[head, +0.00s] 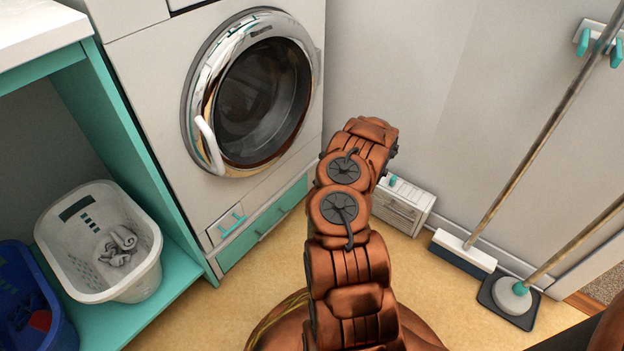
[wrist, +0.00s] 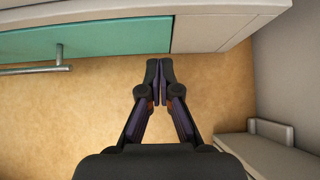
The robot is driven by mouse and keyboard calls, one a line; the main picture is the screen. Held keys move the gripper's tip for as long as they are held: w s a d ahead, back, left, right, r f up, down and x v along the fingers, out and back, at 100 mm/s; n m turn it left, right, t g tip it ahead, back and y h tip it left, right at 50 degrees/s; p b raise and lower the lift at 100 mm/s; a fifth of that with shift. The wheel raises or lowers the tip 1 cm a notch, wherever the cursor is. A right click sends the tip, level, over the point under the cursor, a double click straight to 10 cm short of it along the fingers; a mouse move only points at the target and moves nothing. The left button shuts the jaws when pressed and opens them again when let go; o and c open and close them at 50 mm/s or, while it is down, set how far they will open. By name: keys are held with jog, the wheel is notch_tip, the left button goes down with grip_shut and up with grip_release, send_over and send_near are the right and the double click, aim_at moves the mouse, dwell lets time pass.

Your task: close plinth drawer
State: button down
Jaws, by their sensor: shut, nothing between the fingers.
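The plinth drawer has a teal front (head: 264,225) low under the washing machine, and its right part is hidden behind my arm in the head view. In the wrist view the teal front (wrist: 95,42) runs across the upper left, with a grey bar handle (wrist: 40,69) on it. I cannot tell how far the drawer stands out. My gripper (wrist: 159,75) is shut and empty. Its tips appear just below the right end of the teal front, near a pale panel; I cannot tell whether they touch. In the head view my arm hides the gripper.
The washing machine (head: 150,75) has a round door with a white handle. A white laundry basket (head: 133,290) and a blue one stand at the left. A white box-like unit (head: 404,207), a broom (head: 463,252) and a plunger-like tool (head: 514,298) stand along the right wall. Tan floor lies between.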

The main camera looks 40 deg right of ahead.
jog(key=p+v, duration=0.3)
jog(key=v, duration=0.6)
jog(key=shift+r, duration=0.15)
